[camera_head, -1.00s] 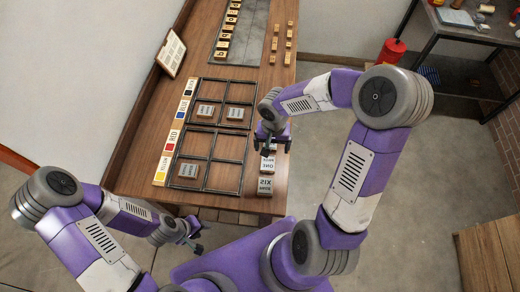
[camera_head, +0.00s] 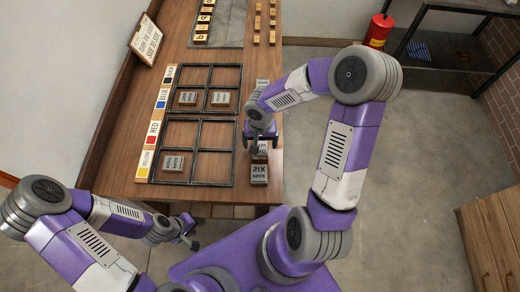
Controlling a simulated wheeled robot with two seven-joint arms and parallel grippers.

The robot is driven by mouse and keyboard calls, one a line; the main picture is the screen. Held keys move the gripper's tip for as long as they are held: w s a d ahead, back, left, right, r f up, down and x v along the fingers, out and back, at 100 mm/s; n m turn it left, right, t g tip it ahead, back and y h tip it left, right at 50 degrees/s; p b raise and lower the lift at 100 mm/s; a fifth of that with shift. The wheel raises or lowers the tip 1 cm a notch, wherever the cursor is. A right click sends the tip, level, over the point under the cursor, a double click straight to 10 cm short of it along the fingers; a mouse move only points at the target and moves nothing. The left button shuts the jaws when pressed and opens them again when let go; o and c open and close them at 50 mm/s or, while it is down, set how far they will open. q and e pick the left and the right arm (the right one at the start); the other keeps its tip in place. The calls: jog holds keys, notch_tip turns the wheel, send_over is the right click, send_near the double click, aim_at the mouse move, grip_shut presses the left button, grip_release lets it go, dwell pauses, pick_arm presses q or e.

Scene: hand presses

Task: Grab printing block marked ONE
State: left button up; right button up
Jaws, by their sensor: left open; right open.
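A column of grey-faced printing blocks stands along the table's right edge. The nearest block (camera_head: 259,174) reads SIX, upside down in the picture. Just beyond it is a block (camera_head: 262,155) mostly covered by my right gripper; its lettering is too hidden to read now, though it looked like ONE earlier. My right gripper (camera_head: 258,144) is open, pointing down over this block; I cannot tell whether it touches. My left gripper (camera_head: 191,239) is open and empty, off the table's near edge.
A black divided frame (camera_head: 234,118) lies on the table (camera_head: 121,165) with blocks in some compartments. A colour-label strip (camera_head: 148,150) runs along its left side. A sign (camera_head: 146,40) stands at the left edge. A red extinguisher (camera_head: 377,32) is on the floor.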

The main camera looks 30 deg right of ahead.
notch_tip(320, 180, down, 3)
jog(key=shift+r, duration=0.15)
jog(key=c, duration=1.2)
jog(key=shift+r, duration=0.1)
